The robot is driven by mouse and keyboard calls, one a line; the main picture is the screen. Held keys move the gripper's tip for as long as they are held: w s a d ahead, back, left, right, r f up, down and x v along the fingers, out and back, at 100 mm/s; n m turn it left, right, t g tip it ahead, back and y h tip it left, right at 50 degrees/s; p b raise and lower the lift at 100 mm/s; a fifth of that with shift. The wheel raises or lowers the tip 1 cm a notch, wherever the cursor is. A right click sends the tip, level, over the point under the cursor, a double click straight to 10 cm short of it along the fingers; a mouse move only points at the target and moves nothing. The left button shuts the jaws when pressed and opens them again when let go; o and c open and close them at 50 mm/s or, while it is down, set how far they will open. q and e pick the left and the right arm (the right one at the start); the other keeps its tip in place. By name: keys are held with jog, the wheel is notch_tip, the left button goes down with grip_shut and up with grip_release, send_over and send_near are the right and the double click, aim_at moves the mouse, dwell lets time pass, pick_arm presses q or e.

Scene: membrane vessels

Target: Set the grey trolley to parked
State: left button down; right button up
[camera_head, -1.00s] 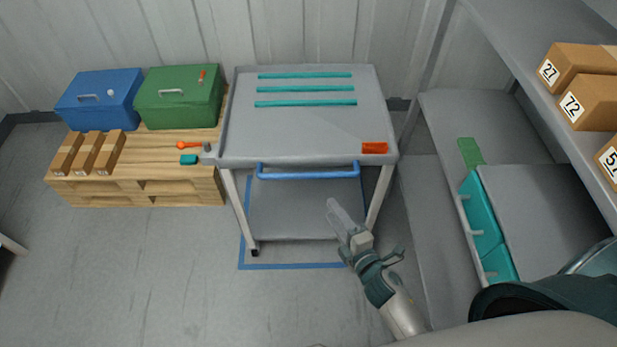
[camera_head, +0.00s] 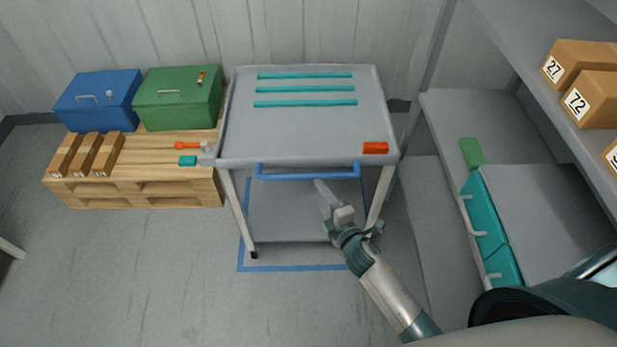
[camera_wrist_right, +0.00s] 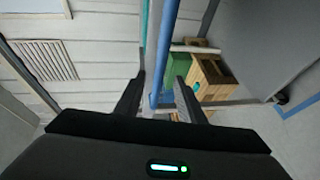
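The grey trolley (camera_head: 290,130) stands against the back wall, with a blue push handle (camera_head: 307,172) along its near side. Three teal strips lie on its top, and an orange-red block (camera_head: 375,148) sits at its near right corner. My right gripper (camera_head: 319,184) is just below and in front of the handle, right of its middle. In the right wrist view, my right gripper (camera_wrist_right: 160,88) is open, with the blue handle (camera_wrist_right: 166,50) running between its fingers; contact cannot be told. My left gripper is not in view.
A blue floor outline (camera_head: 290,269) surrounds the trolley's base. On the left, a wooden pallet (camera_head: 150,190) holds a blue box (camera_head: 98,100), a green box (camera_head: 180,98) and small items. A grey shelf unit (camera_head: 440,120) with cartons stands right. The floor at front left is clear.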

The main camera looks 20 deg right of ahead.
aim_at(309, 176)
jog(key=b+x, duration=0.2)
jog(key=x, duration=0.6)
jog(key=shift+w+f, duration=0.1)
jog(key=shift+w, duration=0.2)
grip_shut()
